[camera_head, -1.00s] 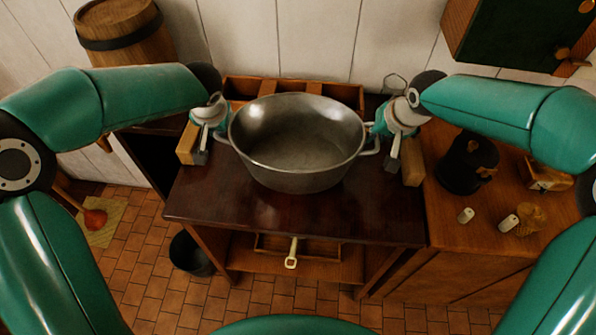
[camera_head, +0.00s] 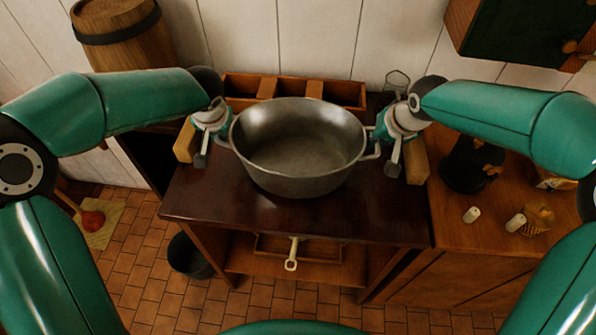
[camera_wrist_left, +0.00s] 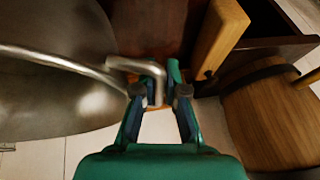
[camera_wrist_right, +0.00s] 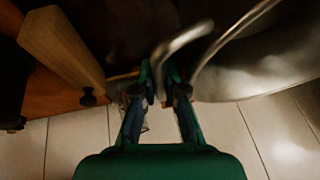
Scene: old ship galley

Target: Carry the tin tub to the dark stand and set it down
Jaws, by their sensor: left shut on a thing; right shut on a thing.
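The tin tub (camera_head: 300,165) is a round grey metal basin, upright and empty, over the dark stand's (camera_head: 295,220) glossy red-brown top. I cannot tell whether its base touches the top. My left gripper (camera_head: 224,142) is shut on the tub's left handle; this handle (camera_wrist_left: 130,65) also shows in the left wrist view. My right gripper (camera_head: 377,150) is shut on the right handle, and this handle (camera_wrist_right: 180,40) shows in the right wrist view. The tub's underside is hidden.
A wooden compartment box (camera_head: 240,86) and a glass (camera_head: 396,82) stand behind the tub. A dark pot (camera_head: 465,168) and two small pale shakers (camera_head: 472,214) are on the right cabinet. Wooden blocks (camera_head: 416,162) flank the stand. The stand's front top is clear.

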